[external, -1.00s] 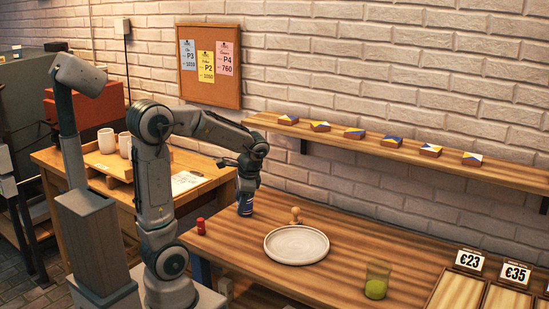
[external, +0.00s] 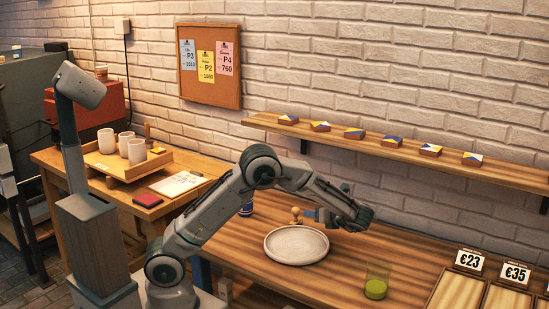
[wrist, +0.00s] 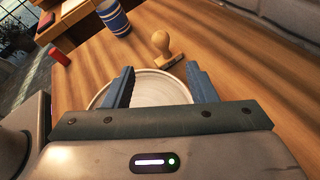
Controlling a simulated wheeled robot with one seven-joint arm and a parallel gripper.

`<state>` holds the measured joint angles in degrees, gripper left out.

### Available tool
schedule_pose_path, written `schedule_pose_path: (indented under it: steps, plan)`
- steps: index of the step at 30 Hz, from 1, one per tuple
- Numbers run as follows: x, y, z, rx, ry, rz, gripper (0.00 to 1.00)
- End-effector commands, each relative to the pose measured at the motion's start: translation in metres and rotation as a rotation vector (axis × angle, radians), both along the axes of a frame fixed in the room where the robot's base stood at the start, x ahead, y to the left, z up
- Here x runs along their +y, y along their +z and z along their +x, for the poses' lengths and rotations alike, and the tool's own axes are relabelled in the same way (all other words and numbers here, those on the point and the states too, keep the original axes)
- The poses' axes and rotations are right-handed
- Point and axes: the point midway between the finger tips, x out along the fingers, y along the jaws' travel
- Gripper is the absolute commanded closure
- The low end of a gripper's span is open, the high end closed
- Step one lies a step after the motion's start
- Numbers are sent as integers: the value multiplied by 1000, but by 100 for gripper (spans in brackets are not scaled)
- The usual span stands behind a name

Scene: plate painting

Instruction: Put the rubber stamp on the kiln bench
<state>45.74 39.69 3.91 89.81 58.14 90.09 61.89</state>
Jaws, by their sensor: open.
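The rubber stamp (external: 296,214) has a round-knobbed wooden handle and stands upright on the long wooden table, behind the plate. It also shows in the wrist view (wrist: 163,45), with a dark-edged base, beyond and between my fingertips. My gripper (external: 311,214) lies low and near level, just right of the stamp, pointing left. The smaller wooden bench (external: 146,212) at the left, beside the dark machine, appears to be the kiln bench.
A pale plate (external: 296,245) lies just in front of the stamp. A blue striped cup (wrist: 113,17) and a red piece (wrist: 59,56) stand to the left. A glass with green contents (external: 377,281) stands right. The left bench holds a cup tray (external: 155,158), papers and a red pad.

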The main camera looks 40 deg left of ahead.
Motion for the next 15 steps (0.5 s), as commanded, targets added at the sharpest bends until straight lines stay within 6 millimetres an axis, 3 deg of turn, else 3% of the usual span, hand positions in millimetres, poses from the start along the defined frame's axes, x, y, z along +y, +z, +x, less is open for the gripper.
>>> schedule_pose_path:
  steps: [9, 15]
  plan:
    - [53, -22, 20, 0, 5, -1, 49]
    - [70, -29, 27, 0, 4, -1, 49]
